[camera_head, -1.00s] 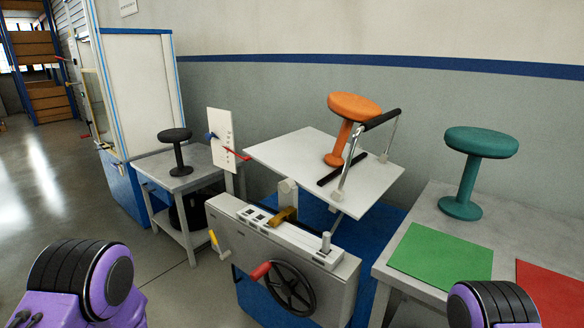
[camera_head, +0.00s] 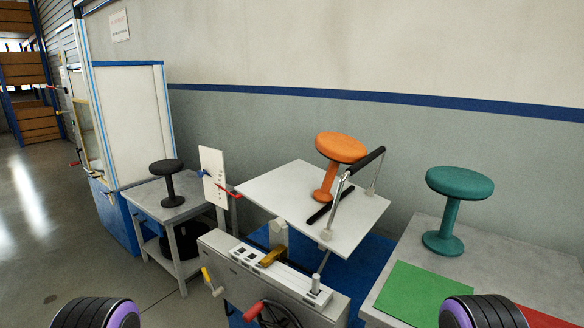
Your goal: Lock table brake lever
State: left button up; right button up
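A tilted white tabletop (camera_head: 275,192) is on a grey machine (camera_head: 250,272) in the middle. A brass-coloured lever (camera_head: 271,257) lies on the machine's top panel. A yellow-handled lever (camera_head: 206,275) is on its left side, and a red-handled black handwheel (camera_head: 275,315) is at its front, cut by the lower edge. An upright white panel (camera_head: 213,170) left of the tabletop carries a red lever (camera_head: 228,191) and a blue one (camera_head: 204,173). I cannot tell which is the brake lever. Neither gripper is in view; only parts of my arms show along the bottom edge.
An orange stool (camera_head: 340,148) stands on the tilted tabletop beside a black-gripped bar (camera_head: 360,166). A black stool (camera_head: 168,182) stands on a small grey table at left. A teal stool (camera_head: 458,190) and a green sheet (camera_head: 420,292) are on a grey table at right.

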aim_at(209, 280)
jog(key=u, duration=0.05)
jog(key=k, duration=0.5)
jog(key=u, duration=1.3)
jog(key=i, duration=0.95)
jog(key=z, duration=1.8)
jog(key=i, duration=0.5)
jog(key=z, duration=0.05)
